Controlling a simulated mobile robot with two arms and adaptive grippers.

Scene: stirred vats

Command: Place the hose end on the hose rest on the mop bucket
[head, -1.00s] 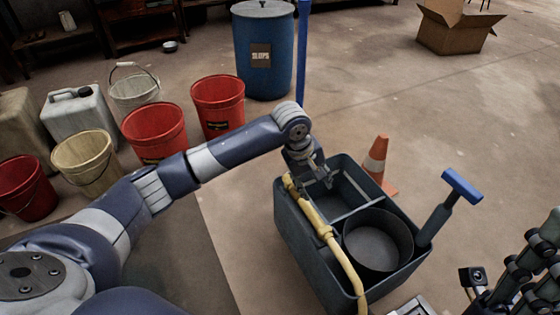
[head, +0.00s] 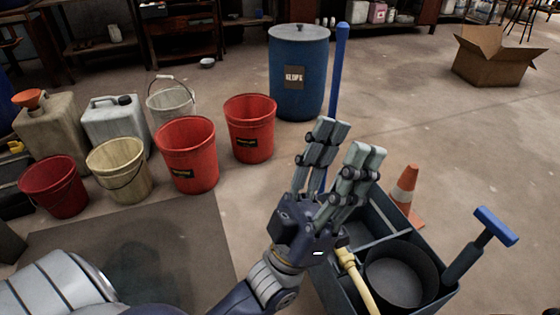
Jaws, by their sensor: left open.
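The dark grey mop bucket (head: 452,291) stands on the floor at the lower right, with a divider and a round dark pot-like insert (head: 401,276). The yellow hose (head: 356,277) runs down over the bucket's left side. My right gripper is out of view.
A blue-handled lever (head: 496,225) rises at the bucket's right. An orange cone (head: 405,190) stands close behind it, and a blue pole (head: 338,75) rises behind my gripper. Red buckets (head: 187,155) (head: 250,128) and a blue drum (head: 298,95) stand behind left.

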